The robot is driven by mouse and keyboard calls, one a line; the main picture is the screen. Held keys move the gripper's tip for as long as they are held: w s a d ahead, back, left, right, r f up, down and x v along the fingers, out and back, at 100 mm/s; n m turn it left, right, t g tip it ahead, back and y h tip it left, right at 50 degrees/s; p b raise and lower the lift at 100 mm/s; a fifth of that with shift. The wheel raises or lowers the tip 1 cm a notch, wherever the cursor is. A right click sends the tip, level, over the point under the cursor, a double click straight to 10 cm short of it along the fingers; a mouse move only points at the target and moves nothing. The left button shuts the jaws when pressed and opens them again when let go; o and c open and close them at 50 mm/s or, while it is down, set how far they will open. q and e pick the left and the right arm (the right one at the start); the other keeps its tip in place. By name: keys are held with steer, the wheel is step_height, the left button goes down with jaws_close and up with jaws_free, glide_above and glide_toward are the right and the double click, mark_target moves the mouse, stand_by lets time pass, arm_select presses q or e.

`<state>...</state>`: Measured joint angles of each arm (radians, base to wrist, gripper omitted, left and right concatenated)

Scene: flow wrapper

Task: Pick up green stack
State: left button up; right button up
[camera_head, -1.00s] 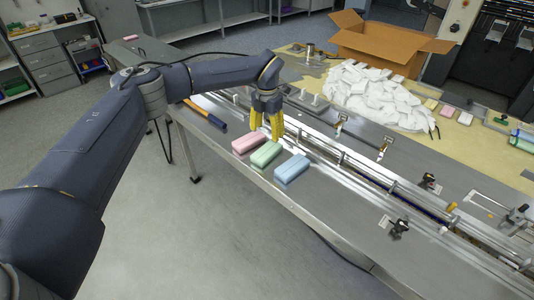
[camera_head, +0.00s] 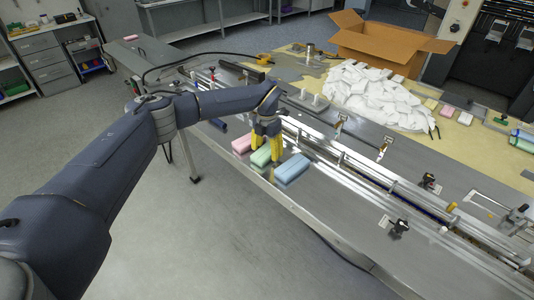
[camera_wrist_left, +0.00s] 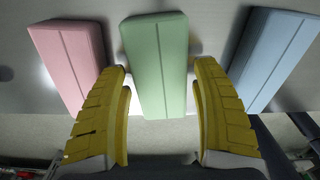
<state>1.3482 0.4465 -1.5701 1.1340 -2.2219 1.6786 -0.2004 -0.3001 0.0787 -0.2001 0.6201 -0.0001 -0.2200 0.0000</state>
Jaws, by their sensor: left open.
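The green stack (camera_head: 261,155) lies on the metal table between a pink stack (camera_head: 242,144) and a blue stack (camera_head: 292,169). My left gripper (camera_head: 265,150) is over the green stack with its yellow fingers pointing down. In the left wrist view the green stack (camera_wrist_left: 157,62) is between the two fingers of my left gripper (camera_wrist_left: 162,105), with a gap on each side. The gripper is open and holds nothing. The pink stack (camera_wrist_left: 70,60) and the blue stack (camera_wrist_left: 272,58) flank it there. My right gripper is not in view.
The neighbouring stacks stand close to the fingers. A conveyor rail (camera_head: 345,160) runs along the table behind the stacks. A pile of white packets (camera_head: 375,95) and a cardboard box (camera_head: 385,42) are farther back. The table right of the blue stack is clear.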

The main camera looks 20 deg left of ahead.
mark_target(267, 150)
arm_select(q)
steer(key=shift+f, duration=0.45)
steer(key=c, duration=0.7)
steer(key=shift+r, duration=0.1)
step_height(267, 150, up, 20)
stand_by(0.4)
